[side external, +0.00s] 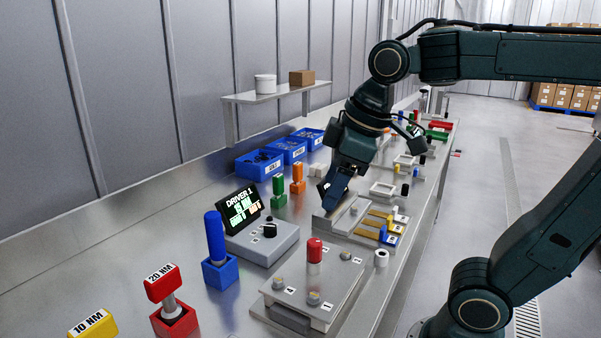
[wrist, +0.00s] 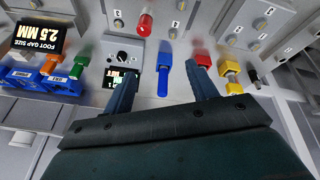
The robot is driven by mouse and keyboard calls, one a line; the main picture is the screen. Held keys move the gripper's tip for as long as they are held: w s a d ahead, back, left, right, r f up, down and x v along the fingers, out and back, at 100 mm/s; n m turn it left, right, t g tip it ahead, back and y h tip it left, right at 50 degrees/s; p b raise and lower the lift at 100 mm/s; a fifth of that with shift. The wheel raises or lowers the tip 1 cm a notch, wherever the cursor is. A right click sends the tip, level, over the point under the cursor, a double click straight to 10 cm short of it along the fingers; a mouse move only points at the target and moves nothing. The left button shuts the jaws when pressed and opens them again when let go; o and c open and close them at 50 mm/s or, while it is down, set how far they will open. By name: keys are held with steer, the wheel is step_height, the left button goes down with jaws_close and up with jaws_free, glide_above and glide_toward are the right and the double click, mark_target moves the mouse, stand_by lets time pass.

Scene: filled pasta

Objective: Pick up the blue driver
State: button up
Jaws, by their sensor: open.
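The blue driver (side external: 214,235) stands upright in a blue square holder (side external: 220,273) left of the grey controller box. In the wrist view the blue driver (wrist: 163,72) shows between my two fingers in the picture, and below them in depth. My gripper (side external: 334,200) is over the bench farther back and right of the driver, well apart from it. In the wrist view my gripper (wrist: 165,78) has its fingers spread with nothing held between them.
A controller (side external: 262,241) with a lit screen stands beside the driver. The red 20 NM tool (side external: 162,284) and yellow 10 NM tool (side external: 93,325) are nearer the camera. A plate with a red cylinder (side external: 315,250) lies right. Green (side external: 278,190) and orange (side external: 298,178) drivers stand behind.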

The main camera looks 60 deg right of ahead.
steer(key=w+a+r+n+g, duration=0.25)
steer(key=w+n, duration=0.45)
steer(key=w, duration=0.6)
steer(key=n+g, duration=0.2)
steer(key=n, duration=0.6)
glide_above(214, 228)
steer(key=w, duration=0.2)
steer(key=f, duration=0.2)
steer(key=d+f, duration=0.1)
steer(key=f, duration=0.1)
steer(key=shift+s, duration=0.2)
steer(key=shift+f, duration=0.1)
steer(key=shift+f, duration=4.2)
steer(key=shift+s+d+f, duration=0.1)
steer(key=shift+s+f, duration=0.05)
steer(key=shift+f, duration=2.45)
steer(key=c, duration=1.2)
